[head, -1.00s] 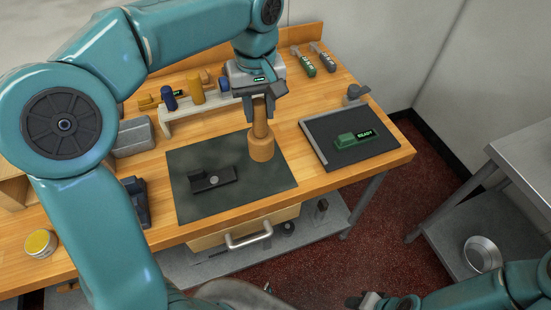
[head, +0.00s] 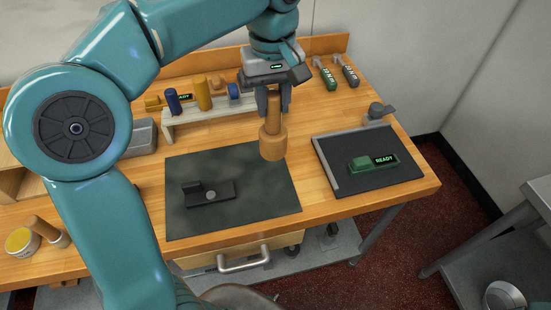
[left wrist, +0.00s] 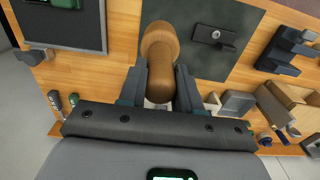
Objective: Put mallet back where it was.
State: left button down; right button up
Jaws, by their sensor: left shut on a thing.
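The mallet (head: 273,146) is light brown wood with a thick cylindrical head, held upright with the head down. My left gripper (head: 272,102) is shut on its handle, and the fingers hide part of the handle. In the head view the mallet head overlaps the right edge of the dark green mat (head: 240,213); I cannot tell its exact height above the table. In the left wrist view the mallet (left wrist: 160,40) points away between the fingers of my left gripper (left wrist: 160,88). My right gripper is not in view.
A pale rack (head: 205,115) with blue and yellow pieces stands behind the mat. A black tray (head: 345,175) with a green READY device (head: 373,163) is to the right. A dark bracket (head: 209,194) lies on the mat. Green and grey-handled tools (head: 327,75) lie at the back.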

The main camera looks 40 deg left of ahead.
aim_at(275, 150)
pick_arm(q)
jog(key=f, duration=1.4)
jog(key=shift+w+d+b, duration=0.1)
jog(key=shift+d+b, duration=0.1)
jog(key=shift+b, duration=0.15)
jog(key=shift+w+a+f, duration=0.1)
jog(key=shift+a+f, duration=0.05)
jog(key=shift+f, duration=0.05)
jog(key=c, duration=1.2)
grip_release()
jog(key=shift+f, duration=0.15)
jog(key=o, duration=0.4)
notch_tip(275, 150, up, 12)
jog(key=shift+r+p, duration=0.2)
jog(key=shift+p, duration=0.2)
